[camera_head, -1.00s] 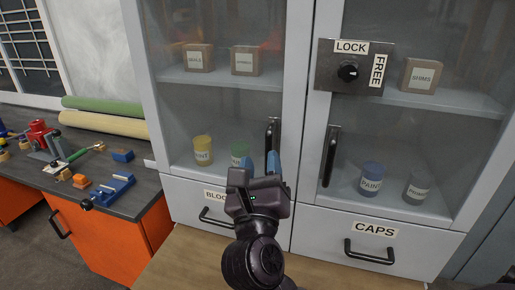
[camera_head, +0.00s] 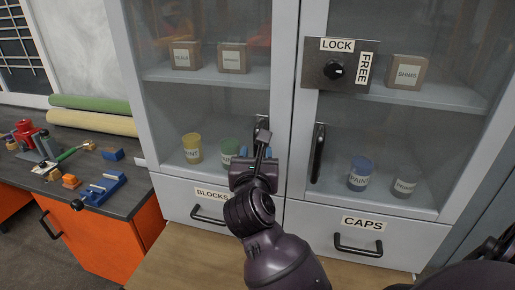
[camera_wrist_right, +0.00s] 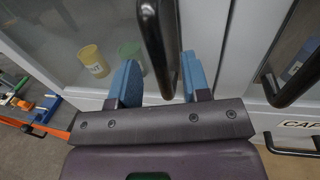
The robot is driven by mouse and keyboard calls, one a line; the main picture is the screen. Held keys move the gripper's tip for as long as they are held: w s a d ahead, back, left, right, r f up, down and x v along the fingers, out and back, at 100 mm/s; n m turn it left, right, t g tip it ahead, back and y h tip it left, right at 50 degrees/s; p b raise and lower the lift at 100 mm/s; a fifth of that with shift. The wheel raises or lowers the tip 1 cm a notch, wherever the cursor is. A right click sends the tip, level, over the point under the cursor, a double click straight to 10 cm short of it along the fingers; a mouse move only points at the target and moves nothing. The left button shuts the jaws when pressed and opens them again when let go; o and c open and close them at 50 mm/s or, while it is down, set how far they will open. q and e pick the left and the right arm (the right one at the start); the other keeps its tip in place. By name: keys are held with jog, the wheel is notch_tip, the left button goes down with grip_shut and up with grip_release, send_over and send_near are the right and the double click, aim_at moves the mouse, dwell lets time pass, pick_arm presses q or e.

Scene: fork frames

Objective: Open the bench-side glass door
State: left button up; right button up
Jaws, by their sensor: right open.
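The bench-side glass door (camera_head: 205,105) is the left door of a grey cabinet and looks closed. Its black upright handle (camera_head: 261,125) stands near the door's right edge. My right gripper (camera_head: 257,153) is at the lower part of this handle and hides some of it. In the right wrist view the blue fingers (camera_wrist_right: 160,80) are open, with the handle (camera_wrist_right: 153,35) between them. Gaps show on both sides, so the fingers are not shut on it. My left gripper is not in view.
The right glass door has its own handle (camera_head: 318,153) and a lock plate (camera_head: 312,72) marked LOCK and FREE; its knob's mark appears to face FREE. Drawers marked BLOCKS (camera_head: 178,200) and CAPS (camera_head: 300,222) sit below. A tool-covered bench (camera_head: 132,200) stands left.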

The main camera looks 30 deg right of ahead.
jog(key=shift+x, duration=1.25)
grip_shut()
